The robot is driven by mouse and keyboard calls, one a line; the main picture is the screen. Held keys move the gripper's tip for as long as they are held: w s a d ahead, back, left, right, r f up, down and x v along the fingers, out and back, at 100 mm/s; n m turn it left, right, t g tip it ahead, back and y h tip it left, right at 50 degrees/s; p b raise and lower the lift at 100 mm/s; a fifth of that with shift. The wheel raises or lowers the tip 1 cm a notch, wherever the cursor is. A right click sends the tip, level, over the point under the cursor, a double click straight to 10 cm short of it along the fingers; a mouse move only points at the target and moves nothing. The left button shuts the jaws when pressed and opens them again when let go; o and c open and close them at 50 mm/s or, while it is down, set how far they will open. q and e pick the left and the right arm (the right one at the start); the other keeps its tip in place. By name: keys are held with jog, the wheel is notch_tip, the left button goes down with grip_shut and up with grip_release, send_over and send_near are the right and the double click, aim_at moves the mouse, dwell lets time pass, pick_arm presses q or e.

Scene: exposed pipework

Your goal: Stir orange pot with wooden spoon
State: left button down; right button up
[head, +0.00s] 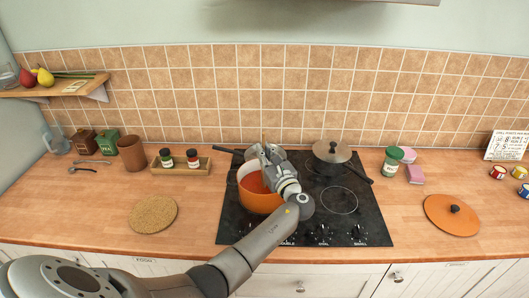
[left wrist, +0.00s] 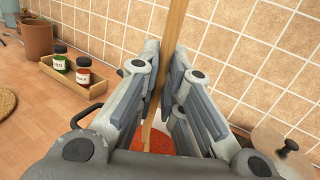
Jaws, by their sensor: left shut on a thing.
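An orange pot (head: 258,200) with red contents stands on the left part of the black stove. My left gripper (head: 268,152) is above the pot, and my arm and hand cover its right side. In the left wrist view the left gripper (left wrist: 166,85) is shut on the wooden spoon (left wrist: 172,38). The spoon's handle runs up between the fingers, and its lower part reaches down toward the red contents (left wrist: 158,140). The spoon's head is hidden. My right gripper is in neither view.
A black pot with a lid (head: 332,155) stands on the back right of the stove (head: 340,225). An orange lid (head: 452,213) lies on the counter at right. A tray with spice jars (head: 182,168) and a cork mat (head: 153,213) are at left.

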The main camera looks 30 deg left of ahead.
aim_at(264, 135)
pick_arm(q)
jog(key=shift+s+d+r+p, duration=0.1)
jog(key=shift+s+r+p, duration=0.05)
jog(key=shift+r+p, duration=0.55)
jog(key=shift+s+d+r+p, duration=0.1)
jog(key=shift+r+p, duration=0.5)
jog(key=shift+r, duration=0.35)
jog(key=shift+s+d+r, duration=0.1)
jog(key=shift+s+r, duration=0.15)
jog(key=shift+r, duration=0.7)
jog(key=shift+s+d+r, duration=0.1)
jog(key=shift+r, duration=0.55)
jog(key=shift+s+d+r, duration=0.1)
jog(key=shift+r, duration=0.5)
jog(key=shift+r, duration=2.55)
jog(key=shift+f, duration=0.1)
